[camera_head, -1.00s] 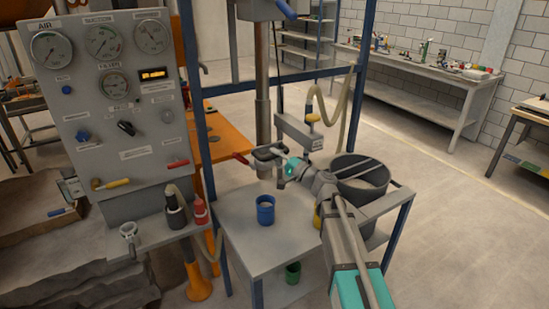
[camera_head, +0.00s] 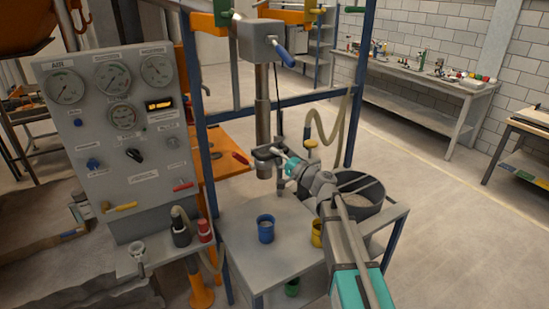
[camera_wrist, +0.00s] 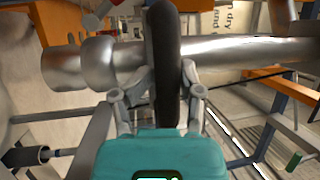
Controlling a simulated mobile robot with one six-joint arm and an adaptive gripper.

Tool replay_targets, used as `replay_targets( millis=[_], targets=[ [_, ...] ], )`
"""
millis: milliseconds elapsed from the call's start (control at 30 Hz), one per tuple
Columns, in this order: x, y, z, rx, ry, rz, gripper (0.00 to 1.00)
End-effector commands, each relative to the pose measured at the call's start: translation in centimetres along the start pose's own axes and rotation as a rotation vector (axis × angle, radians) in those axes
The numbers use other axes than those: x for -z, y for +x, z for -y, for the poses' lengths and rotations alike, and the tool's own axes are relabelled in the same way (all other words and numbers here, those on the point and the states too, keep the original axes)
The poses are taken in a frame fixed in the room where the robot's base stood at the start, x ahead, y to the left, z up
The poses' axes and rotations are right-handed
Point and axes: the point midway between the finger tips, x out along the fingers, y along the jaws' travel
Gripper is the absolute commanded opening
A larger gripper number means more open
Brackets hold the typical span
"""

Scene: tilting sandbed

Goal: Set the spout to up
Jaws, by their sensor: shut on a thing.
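My gripper (camera_wrist: 158,98) is shut on a thick black rounded handle (camera_wrist: 165,45) in the wrist view. A shiny metal tube (camera_wrist: 245,52), possibly the spout, runs across behind the handle; I cannot tell which way the spout points. In the head view my gripper (camera_head: 281,158) is beside the lower end of a grey vertical column (camera_head: 263,125). My arm hides part of the fittings there.
A yellow-topped fitting with a hose (camera_head: 311,142) stands behind my gripper. A blue cup (camera_head: 265,228) is on the grey table (camera_head: 245,255) below. A gauge panel (camera_head: 120,145) stands at left.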

Motion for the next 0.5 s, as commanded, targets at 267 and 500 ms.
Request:
replay_targets(
  millis=[267, 500],
  targets=[
    [0.3, 0.9, 4.9, 0.004, 0.004, 0.002, 0.00],
    [0.5, 1.4, 7.5, 0.004, 0.004, 0.001, 0.00]
  ],
)
